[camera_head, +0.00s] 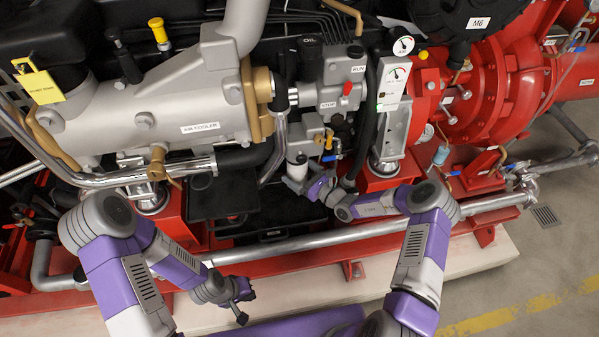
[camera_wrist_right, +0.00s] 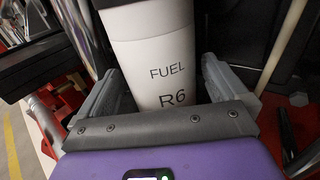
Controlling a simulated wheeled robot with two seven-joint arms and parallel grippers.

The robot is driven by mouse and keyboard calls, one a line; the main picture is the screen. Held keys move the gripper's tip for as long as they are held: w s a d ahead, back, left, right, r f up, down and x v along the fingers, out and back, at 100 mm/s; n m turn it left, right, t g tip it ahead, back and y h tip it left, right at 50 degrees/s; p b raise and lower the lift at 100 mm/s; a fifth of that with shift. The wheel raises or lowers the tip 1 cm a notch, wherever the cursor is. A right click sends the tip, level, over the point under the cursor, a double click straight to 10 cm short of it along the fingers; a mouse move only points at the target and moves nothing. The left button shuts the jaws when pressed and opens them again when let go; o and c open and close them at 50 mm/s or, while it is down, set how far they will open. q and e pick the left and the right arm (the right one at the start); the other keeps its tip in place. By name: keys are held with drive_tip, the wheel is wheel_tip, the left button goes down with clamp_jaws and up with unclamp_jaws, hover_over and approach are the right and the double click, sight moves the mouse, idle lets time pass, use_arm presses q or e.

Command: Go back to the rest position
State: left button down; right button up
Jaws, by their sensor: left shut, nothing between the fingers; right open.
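My left gripper (camera_head: 242,302) is shut and empty, low in the head view, in front of the red frame. My right arm reaches left across the pump set, and its right gripper (camera_head: 304,184) is at the small white and grey fuel unit (camera_head: 299,150). In the right wrist view my right gripper (camera_wrist_right: 165,85) is open. Its two grey fingers stand on either side of a white canister (camera_wrist_right: 168,55) marked FUEL R6. I cannot tell whether the fingers touch it.
A grey cylinder marked AIR COOLER (camera_head: 190,105) lies at the left. A gauge panel (camera_head: 393,85) stands right of the fuel unit. A steel pipe (camera_head: 310,241) runs along the front. Open floor (camera_head: 545,240) shows at the right.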

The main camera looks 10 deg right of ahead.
drive_tip(key=shift+d, duration=0.1)
idle(0.4)
drive_tip(key=shift+p+v, duration=0.85)
drive_tip(key=shift+v, duration=0.35)
drive_tip(key=shift+p+v, duration=1.1)
drive_tip(key=shift+v, duration=1.3)
drive_tip(key=shift+s+d, duration=0.1)
